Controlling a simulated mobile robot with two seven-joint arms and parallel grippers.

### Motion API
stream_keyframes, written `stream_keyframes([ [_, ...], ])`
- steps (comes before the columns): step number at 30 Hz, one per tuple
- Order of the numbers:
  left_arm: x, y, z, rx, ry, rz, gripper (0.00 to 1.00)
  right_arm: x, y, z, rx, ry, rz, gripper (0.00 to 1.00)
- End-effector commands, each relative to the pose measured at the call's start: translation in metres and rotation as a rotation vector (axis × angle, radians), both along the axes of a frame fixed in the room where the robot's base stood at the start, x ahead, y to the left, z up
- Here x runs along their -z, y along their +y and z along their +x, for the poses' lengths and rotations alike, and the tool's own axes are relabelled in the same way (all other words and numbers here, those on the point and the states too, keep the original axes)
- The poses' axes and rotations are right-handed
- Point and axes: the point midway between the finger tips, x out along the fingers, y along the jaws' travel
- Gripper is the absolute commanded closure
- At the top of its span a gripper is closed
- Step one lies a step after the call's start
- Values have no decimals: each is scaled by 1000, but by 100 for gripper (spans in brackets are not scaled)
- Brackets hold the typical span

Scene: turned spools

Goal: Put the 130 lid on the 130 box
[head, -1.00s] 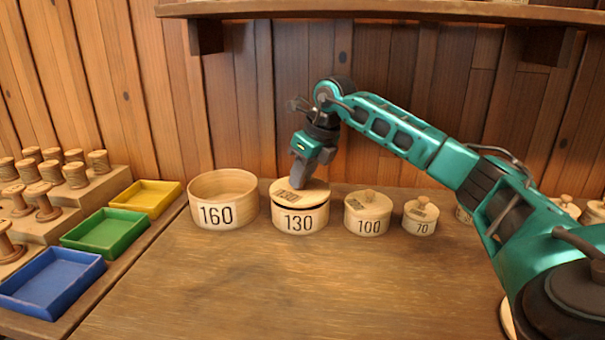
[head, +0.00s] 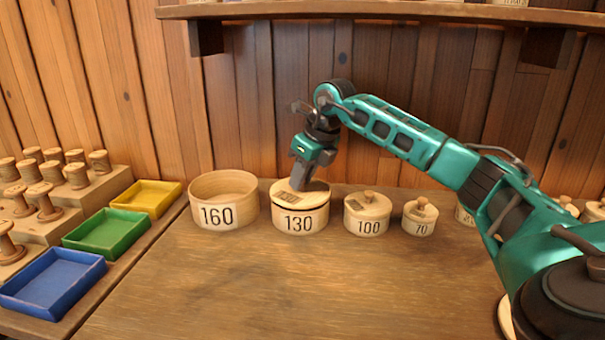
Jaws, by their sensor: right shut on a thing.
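The 130 box (head: 299,221) is a round pale wooden box with "130" on its front, standing on the bench between the 160 and 100 boxes. The 130 lid (head: 284,197) lies on top of the box, nearly level, with a thin dark line at the rim. I cannot tell whether the lid is fully seated. My left gripper is not in view.
The open 160 box (head: 223,204) stands close on the left. The lidded 100 box (head: 367,216) and 70 box (head: 420,218) stand to the right. Blue (head: 50,284), green (head: 105,233) and yellow (head: 146,198) trays lie at the left. The front bench is clear.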

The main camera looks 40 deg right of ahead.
Motion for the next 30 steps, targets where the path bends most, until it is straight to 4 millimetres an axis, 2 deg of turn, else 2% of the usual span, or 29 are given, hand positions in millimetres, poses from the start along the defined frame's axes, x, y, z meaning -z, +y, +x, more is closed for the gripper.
stream_keyframes([
  [27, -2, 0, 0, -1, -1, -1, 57, 4, 0, 0, 0, 1, 0, 100],
  [28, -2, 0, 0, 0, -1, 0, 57, 4, 0, 0, 0, 0, 0, 75],
  [30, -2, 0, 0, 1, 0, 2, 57, 4, 0, 0, 0, 0, 0, 68],
])
